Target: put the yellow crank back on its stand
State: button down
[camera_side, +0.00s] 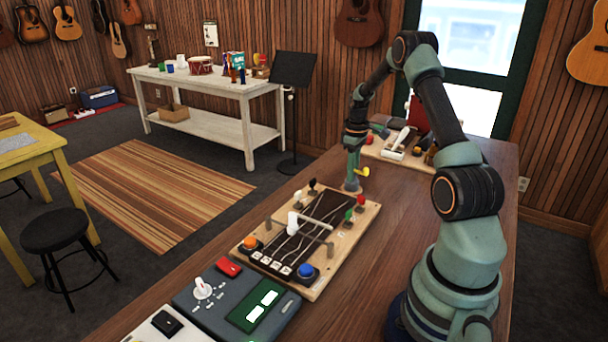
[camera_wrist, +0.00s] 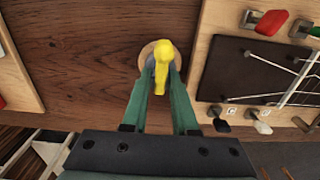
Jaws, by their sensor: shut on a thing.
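The yellow crank (camera_side: 363,171) is held between the fingers of my gripper (camera_side: 352,170), with its handle sticking out to the right. In the wrist view the yellow crank (camera_wrist: 161,72) lies between the two green fingers of my gripper (camera_wrist: 162,68), which is shut on it. A round, pale wooden stand (camera_wrist: 145,54) shows partly under and beside the crank, just past the fingertips. The fingers and crank hide most of it. I cannot tell whether the crank touches the stand.
A wooden board with a black panel (camera_side: 325,215), levers and knobs lies just in front. Another tool board (camera_side: 400,165) stands behind. A grey console (camera_side: 240,300) sits at the near end. Bare tabletop (camera_side: 385,230) lies to the right of the panel board.

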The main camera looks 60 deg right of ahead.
jog(key=shift+f, duration=0.1)
jog(key=c, duration=0.7)
grip_release()
